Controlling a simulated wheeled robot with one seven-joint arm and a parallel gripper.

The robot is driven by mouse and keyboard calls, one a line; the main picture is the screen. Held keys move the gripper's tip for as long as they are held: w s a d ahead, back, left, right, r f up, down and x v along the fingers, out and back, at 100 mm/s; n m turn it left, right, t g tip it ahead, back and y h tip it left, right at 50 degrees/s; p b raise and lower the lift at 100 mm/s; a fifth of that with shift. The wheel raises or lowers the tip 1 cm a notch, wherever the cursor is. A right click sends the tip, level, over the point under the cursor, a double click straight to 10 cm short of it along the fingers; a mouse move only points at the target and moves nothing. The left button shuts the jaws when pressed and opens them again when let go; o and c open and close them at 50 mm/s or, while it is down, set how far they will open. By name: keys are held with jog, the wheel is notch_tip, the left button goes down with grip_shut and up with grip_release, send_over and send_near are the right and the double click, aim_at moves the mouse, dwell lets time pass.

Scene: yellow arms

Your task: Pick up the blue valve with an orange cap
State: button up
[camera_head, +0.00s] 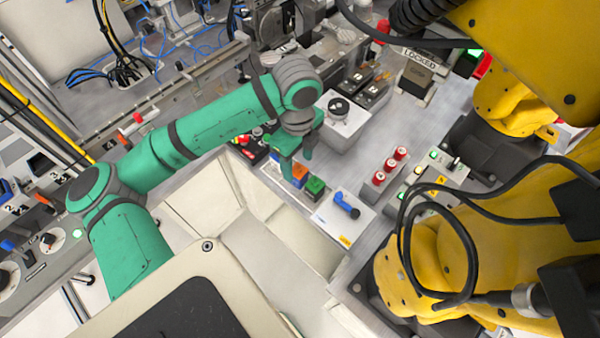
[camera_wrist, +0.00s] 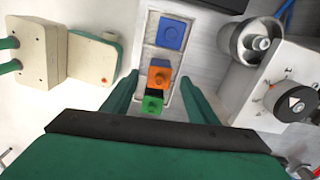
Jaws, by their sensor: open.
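A blue lever-shaped piece (camera_head: 346,204) lies on a white plate to the right of my gripper in the head view; I cannot make out an orange cap on it. A blue block (camera_wrist: 171,33), an orange block (camera_wrist: 158,75) and a green block (camera_wrist: 152,103) stand in a row on a light narrow tray in the wrist view. My gripper (camera_wrist: 160,80) is open and empty, pointing down with its fingers on either side of the orange and green blocks. In the head view my gripper (camera_head: 297,165) partly hides this row. I cannot tell whether the fingers touch anything.
Several red-topped cylinders (camera_head: 389,166) stand right of the plate. Yellow robot arms (camera_head: 440,262) with loose black cables crowd the right side.

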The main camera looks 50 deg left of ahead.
aim_at(299, 174)
jog(key=shift+d+f, duration=0.15)
jog(key=shift+f, duration=2.65)
jog(key=c, duration=1.2)
